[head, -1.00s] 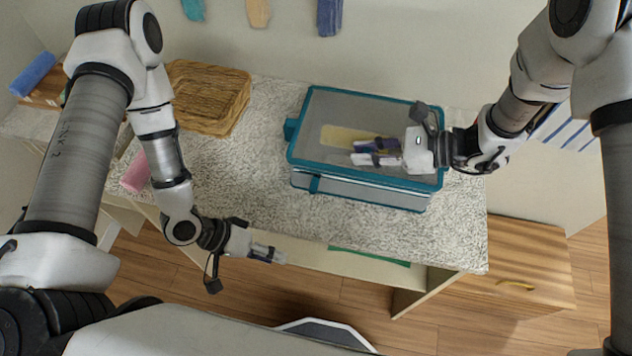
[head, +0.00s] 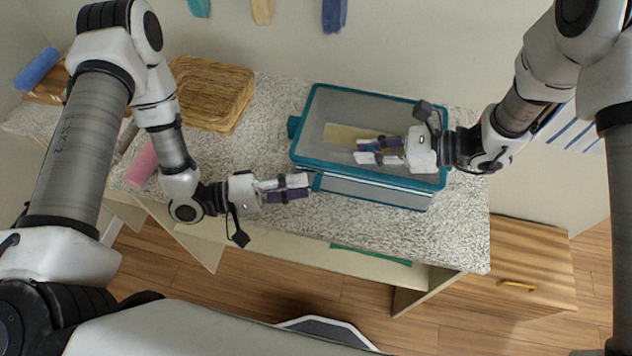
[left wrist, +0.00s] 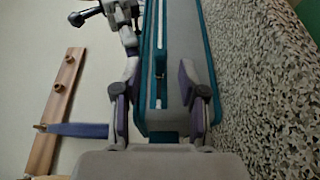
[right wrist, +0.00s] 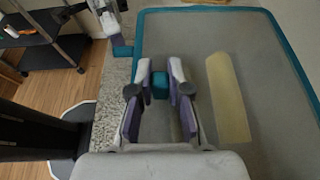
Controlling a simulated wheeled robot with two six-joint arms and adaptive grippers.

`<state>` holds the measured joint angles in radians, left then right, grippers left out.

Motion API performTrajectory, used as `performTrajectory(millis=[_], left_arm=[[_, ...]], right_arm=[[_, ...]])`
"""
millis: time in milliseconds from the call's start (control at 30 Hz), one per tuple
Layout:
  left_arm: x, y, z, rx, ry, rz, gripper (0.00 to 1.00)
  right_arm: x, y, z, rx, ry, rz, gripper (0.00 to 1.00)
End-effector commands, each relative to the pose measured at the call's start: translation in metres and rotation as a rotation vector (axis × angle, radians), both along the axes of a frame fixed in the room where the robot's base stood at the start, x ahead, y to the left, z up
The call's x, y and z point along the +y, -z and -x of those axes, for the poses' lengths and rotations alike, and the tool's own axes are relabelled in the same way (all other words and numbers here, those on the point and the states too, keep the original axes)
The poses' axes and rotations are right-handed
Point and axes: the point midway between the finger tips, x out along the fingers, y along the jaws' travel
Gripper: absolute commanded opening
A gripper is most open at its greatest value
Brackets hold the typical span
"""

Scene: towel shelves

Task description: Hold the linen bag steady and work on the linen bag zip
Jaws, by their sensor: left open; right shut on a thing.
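The linen bag (head: 375,186) is a grey box shape with teal edging, lying on the speckled counter. A pale yellow patch (right wrist: 228,100) is on its top. My left gripper (head: 306,187) is open by the bag's front left corner. In the left wrist view, a teal tab (left wrist: 163,137) at the bag's end shows between its parted fingers (left wrist: 160,100). I cannot tell whether they touch it.
A wicker basket (head: 212,92) stands at the back left of the counter (head: 250,150). A pink roll (head: 141,163) lies at the left. Towels hang on the wall behind. A wooden drawer unit (head: 515,265) stands at the lower right. The counter right of the bag is narrow.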

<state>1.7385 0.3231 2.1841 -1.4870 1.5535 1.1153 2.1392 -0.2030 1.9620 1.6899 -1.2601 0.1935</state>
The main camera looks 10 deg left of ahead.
Motion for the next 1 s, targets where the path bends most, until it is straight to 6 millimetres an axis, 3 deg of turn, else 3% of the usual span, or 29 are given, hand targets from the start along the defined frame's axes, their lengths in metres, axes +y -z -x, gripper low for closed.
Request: performTrajectory(millis=[200,533,567,667,1000], left_arm=[[-0.033,0.0,-0.012,0.0,0.004,-0.002,0.42],[-0.039,0.0,-0.015,-0.001,-0.001,0.0,0.42],[-0.039,0.0,-0.015,-0.001,-0.001,0.0,0.35],[-0.038,0.0,-0.015,-0.001,0.0,0.0,0.0],[-0.037,0.0,-0.015,-0.001,-0.001,-0.001,0.0]], right_arm=[[0.0,0.0,0.0,0.0,0.001,0.0,0.0],[0.0,0.0,0.0,0.0,0.001,0.0,0.0],[0.0,0.0,0.0,0.0,0.001,0.0,0.0],[0.0,0.0,0.0,0.0,0.001,0.0,0.0],[0.0,0.0,0.0,0.0,0.001,0.0,0.0]])
